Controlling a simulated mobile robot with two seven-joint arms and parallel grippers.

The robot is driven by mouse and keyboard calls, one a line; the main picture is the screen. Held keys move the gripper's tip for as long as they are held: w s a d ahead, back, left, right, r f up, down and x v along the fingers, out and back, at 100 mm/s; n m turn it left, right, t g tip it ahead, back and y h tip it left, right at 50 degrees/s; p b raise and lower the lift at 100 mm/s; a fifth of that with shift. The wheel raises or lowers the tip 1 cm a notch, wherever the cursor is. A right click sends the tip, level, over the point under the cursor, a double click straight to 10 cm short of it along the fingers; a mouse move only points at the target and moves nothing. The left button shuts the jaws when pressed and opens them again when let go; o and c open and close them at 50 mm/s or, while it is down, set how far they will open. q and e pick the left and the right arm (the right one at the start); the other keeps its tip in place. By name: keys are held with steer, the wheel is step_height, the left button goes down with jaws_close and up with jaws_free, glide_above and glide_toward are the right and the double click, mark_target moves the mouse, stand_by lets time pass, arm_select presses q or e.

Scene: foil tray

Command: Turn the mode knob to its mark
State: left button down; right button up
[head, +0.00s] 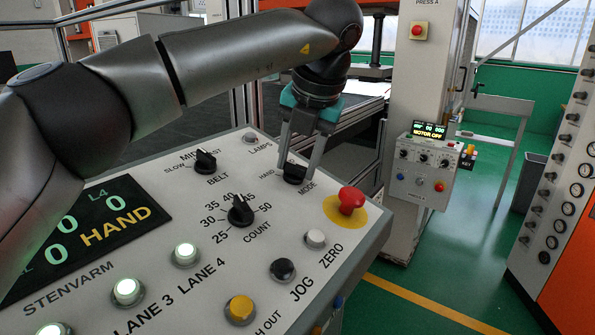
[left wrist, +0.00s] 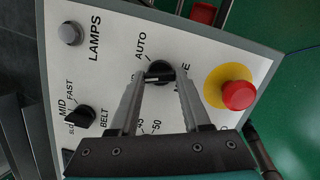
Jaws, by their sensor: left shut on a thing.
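The mode knob (head: 294,174) is a black knob on the pale sloping panel, above the MODE label. It also shows in the left wrist view (left wrist: 160,69), where AUTO is printed up and left of it. A short pale line on the knob shows between the fingers; its exact heading is hard to tell. My left gripper (head: 301,167) reaches down from above and is shut on the knob, one finger on each side, also seen in the left wrist view (left wrist: 160,77). The fingers hide part of the lettering. The panel display (head: 88,230) reads HAND. My right gripper is not in view.
A red mushroom button (head: 351,199) on a yellow disc stands close to the right of the knob. The belt knob (head: 205,161), count knob (head: 240,211), lamps button (head: 249,138) and several push buttons stand on the same panel. A smaller control box (head: 428,170) is beyond.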

arm_select(q)
steer(key=shift+n+b, duration=0.6)
steer(key=shift+n, duration=1)
steer(key=shift+c, duration=1.8)
jaws_free()
steer(key=p+v, duration=0.2)
steer(key=v, duration=1.3)
steer(key=shift+s+d, duration=0.15)
steer(key=shift+d, duration=0.25)
